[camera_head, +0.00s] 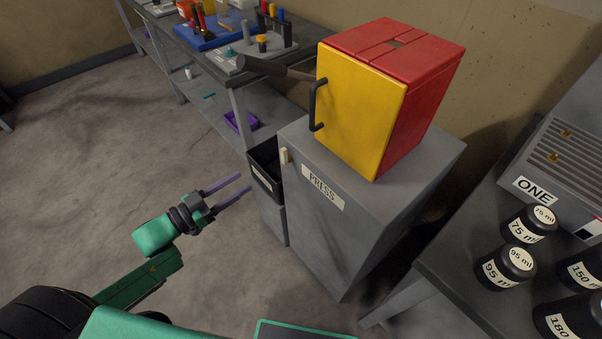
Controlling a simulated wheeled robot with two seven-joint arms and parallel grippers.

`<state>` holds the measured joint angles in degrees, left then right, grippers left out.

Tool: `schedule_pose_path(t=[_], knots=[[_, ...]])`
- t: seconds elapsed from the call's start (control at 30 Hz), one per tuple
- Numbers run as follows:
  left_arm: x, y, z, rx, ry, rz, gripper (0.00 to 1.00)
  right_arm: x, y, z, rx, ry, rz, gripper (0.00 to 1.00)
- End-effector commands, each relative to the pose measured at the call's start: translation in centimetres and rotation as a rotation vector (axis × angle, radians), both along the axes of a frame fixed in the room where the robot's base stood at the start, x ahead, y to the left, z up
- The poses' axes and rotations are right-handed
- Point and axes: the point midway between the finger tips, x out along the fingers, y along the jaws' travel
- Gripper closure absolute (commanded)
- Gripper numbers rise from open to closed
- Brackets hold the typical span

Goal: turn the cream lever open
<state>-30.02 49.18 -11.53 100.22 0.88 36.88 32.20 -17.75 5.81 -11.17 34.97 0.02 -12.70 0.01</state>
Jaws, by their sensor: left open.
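The cream lever (285,156) is a small upright piece on the left side of the grey cabinet labelled PRESS (345,240), near its top edge. My left gripper (244,184) comes in from the left on a green arm. Its two purple-grey fingers are parallel and apart, with nothing between them. The fingertips point right, toward the dark bin beside the cabinet, and lie to the left of and a little below the lever in the picture. I cannot tell the gap in depth. My right gripper is not in view.
A red box with a yellow door (362,110) and black handle stands on the cabinet. A black bin (266,170) is beside the cabinet. A workbench with tools (240,50) is behind. Black labelled containers (508,266) stand on the right table. Floor at left is clear.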

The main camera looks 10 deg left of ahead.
Motion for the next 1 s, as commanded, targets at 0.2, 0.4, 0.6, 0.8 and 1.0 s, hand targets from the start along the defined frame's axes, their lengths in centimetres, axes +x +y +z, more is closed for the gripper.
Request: schedule_pose_path(t=[0.2,0.4,0.6,0.8,1.0], knots=[[2.3,-2.0,0.5,-0.005,-0.009,-0.005,0.50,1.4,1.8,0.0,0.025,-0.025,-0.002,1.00],[6.4,-5.3,0.6,-0.005,-0.009,-0.003,0.50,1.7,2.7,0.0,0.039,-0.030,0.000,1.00],[10.0,-8.3,0.4,-0.002,-0.006,-0.001,0.50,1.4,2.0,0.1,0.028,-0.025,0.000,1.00],[11.2,-9.4,0.3,-0.001,-0.004,-0.002,0.50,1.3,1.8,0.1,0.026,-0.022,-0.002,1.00],[11.2,-9.3,0.3,0.000,-0.004,-0.002,0.54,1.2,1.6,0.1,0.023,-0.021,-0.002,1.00]])
